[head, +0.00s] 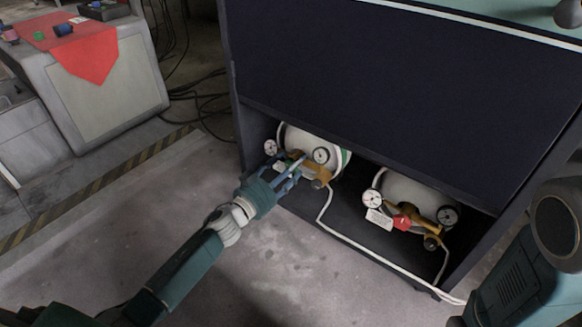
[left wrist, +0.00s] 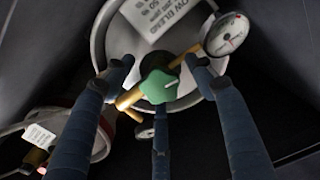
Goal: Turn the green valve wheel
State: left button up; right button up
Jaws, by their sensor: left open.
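The green valve wheel (left wrist: 158,86) sits on a brass fitting (left wrist: 130,97) at the front of a white tank, in the middle of the left wrist view. My left gripper (left wrist: 159,78) is open, with its blue fingers spread around the wheel; I cannot tell if any finger touches it. In the head view the left gripper (head: 290,168) reaches into the low cabinet at the left tank (head: 302,139), and its fingers largely hide the wheel. My right gripper is out of view.
The dark cabinet (head: 390,80) overhangs the tanks. A right tank (head: 408,190) has gauges and a red valve wheel (head: 402,222). A pressure gauge (left wrist: 227,34) is close to the left fingers. A white hose (head: 365,252) runs along the cabinet's lower edge. The floor (head: 240,270) in front is clear.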

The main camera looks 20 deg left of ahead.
pick_arm(q)
jog(key=c, duration=1.2)
jog(key=shift+m, duration=0.3)
jog(key=m+p, duration=0.1)
jog(key=m, duration=0.1)
jog(key=shift+r+m, duration=0.1)
jog(key=shift+m, duration=0.3)
jog(key=m+p, duration=0.1)
jog(key=m, duration=0.2)
jog(key=shift+m, duration=0.4)
jog(key=m, duration=0.8)
jog(key=shift+m, duration=0.3)
